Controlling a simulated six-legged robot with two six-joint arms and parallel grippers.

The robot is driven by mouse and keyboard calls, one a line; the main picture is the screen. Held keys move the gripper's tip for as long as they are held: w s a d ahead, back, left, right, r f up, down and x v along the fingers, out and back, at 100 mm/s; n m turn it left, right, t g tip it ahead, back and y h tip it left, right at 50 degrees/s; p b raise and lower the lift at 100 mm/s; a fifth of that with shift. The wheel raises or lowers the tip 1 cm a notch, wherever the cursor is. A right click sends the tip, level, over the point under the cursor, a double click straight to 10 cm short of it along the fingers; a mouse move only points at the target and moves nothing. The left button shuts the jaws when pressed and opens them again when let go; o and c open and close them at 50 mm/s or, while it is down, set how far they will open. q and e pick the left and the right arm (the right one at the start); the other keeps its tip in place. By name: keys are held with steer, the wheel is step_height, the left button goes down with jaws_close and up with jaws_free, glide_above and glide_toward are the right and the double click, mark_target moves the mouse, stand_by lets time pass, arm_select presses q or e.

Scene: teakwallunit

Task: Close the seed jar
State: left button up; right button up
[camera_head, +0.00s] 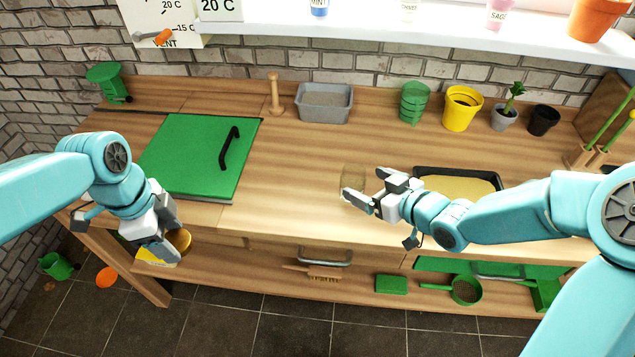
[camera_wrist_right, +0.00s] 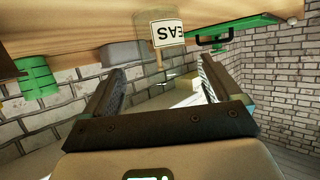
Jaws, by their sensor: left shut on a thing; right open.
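The seed jar (camera_head: 354,180) is a small, clear jar standing on the wooden bench near the middle. Its upside-down label, partly readable as "EAS", shows in the right wrist view (camera_wrist_right: 167,32). My right gripper (camera_head: 365,185) is open right at the jar; in its wrist view the jar is ahead of the spread fingers (camera_wrist_right: 156,78). I cannot tell whether they touch it. My left gripper (camera_head: 170,240) is shut on a round golden-brown lid (camera_head: 181,240), off the bench's front left edge, well away from the jar. Its fingers partly hide the lid.
A green hinged cover (camera_head: 190,150) with a black handle lies on the bench at left. A black tray (camera_head: 490,178) lies behind my right arm. A grey bin (camera_head: 324,103), a wooden dibber (camera_head: 275,95) and several pots line the back. The bench between cover and jar is clear.

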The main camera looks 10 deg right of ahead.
mark_target(362, 183)
arm_select(q)
steer(key=shift+r+p, duration=0.45)
steer(key=shift+p, duration=0.05)
arm_select(e)
steer(key=x, duration=0.5)
steer(key=shift+w+a, duration=0.1)
steer(key=shift+a, duration=0.15)
